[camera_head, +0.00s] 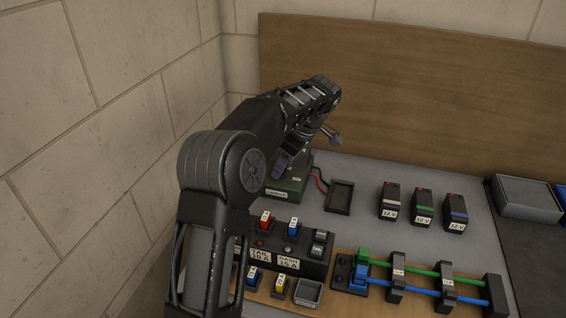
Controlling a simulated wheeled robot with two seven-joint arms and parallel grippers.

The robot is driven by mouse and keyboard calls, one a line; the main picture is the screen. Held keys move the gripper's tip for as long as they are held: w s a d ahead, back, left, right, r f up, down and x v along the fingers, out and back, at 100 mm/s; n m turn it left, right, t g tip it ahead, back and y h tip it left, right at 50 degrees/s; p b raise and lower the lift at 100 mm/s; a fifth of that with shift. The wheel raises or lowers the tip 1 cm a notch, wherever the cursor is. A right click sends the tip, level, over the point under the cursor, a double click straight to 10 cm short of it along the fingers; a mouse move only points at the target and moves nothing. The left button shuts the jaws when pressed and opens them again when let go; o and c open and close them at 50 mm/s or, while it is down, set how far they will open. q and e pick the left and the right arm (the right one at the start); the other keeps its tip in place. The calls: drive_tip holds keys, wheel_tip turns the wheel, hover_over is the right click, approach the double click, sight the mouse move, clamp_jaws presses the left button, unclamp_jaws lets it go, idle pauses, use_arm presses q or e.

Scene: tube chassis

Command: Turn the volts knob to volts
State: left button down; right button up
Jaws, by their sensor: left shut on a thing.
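A green meter box (288,187) with a pale label stands on the grey bench near the wall. Red and dark leads come out of its right side. My left arm reaches over from the left, and its gripper (302,150) points down at the top of the box. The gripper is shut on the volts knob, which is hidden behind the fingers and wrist. I cannot read which way the knob points. My right gripper is out of view.
A dark shallow tray (339,197) sits right of the meter. Several 12 V batteries (423,207) stand further right. A fuse block (288,258) and a board with green and blue bars (420,280) lie in front. A grey bin (527,197) is at far right.

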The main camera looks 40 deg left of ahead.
use_arm(q)
drive_tip(key=shift+w+r+n+g+p, duration=0.1)
drive_tip(key=shift+r+n+g+p, duration=0.2)
drive_tip(key=shift+n+p, duration=0.4)
drive_tip(key=shift+f+n+p, duration=0.2)
drive_tip(key=shift+n+p, duration=0.3)
drive_tip(key=shift+n, duration=0.3)
drive_tip(key=shift+g, duration=0.3)
drive_tip(key=c, duration=0.8)
unclamp_jaws()
drive_tip(key=shift+f, duration=0.1)
drive_tip(key=shift+c, duration=0.2)
drive_tip(key=p+v, duration=0.6)
drive_tip(key=v, duration=0.1)
drive_tip(key=shift+r+p, duration=0.35)
drive_tip(key=shift+r, duration=0.05)
